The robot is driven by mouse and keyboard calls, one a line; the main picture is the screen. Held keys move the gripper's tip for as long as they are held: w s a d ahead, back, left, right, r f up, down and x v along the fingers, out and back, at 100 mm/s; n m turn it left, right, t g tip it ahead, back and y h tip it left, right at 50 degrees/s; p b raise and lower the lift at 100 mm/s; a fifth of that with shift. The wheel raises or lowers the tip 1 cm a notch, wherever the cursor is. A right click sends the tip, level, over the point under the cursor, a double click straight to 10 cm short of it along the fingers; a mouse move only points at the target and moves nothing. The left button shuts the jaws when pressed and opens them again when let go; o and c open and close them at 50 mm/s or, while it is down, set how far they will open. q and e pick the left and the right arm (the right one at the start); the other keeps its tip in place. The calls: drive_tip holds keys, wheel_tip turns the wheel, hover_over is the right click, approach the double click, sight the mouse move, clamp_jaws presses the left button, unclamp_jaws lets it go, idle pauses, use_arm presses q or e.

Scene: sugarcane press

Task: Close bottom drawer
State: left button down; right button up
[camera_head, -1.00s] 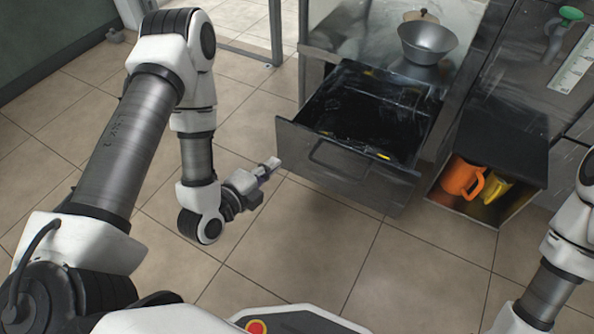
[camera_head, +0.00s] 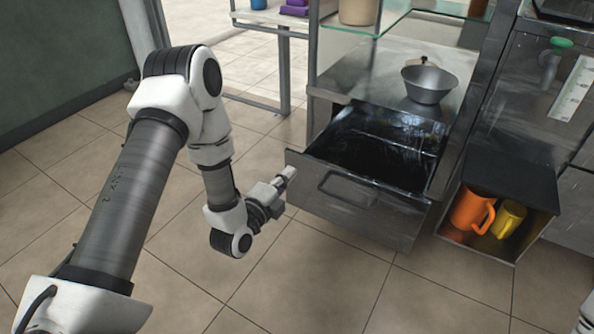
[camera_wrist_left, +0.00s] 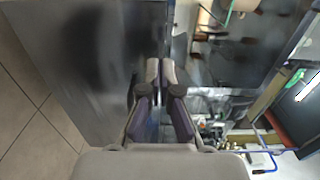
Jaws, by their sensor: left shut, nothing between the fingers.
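The bottom drawer (camera_head: 362,203) stands pulled out of the metal cabinet, its dark inside showing from above in the head view. Its grey front panel has a bar handle (camera_head: 352,190). My left gripper (camera_head: 289,173) is shut and empty, at the left end of the drawer front. From the head view I cannot tell whether it touches the panel. In the left wrist view the shut fingertips (camera_wrist_left: 161,66) appear over a broad grey metal surface. My right gripper is out of view.
A metal bowl (camera_head: 428,84) sits on the cabinet top above the drawer. Right of the drawer, an open compartment holds an orange mug (camera_head: 471,211) and a yellow mug (camera_head: 508,219). The tiled floor in front is clear.

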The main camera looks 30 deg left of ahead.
sight(303, 158)
use_arm(q)
drive_tip(key=w+b, duration=0.2)
drive_tip(key=w, duration=0.2)
drive_tip(key=shift+w+d, duration=0.1)
drive_tip(key=shift+w, duration=0.2)
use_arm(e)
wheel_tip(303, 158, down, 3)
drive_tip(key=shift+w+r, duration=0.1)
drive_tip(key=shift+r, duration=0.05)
use_arm(q)
drive_tip(key=shift+w, duration=0.1)
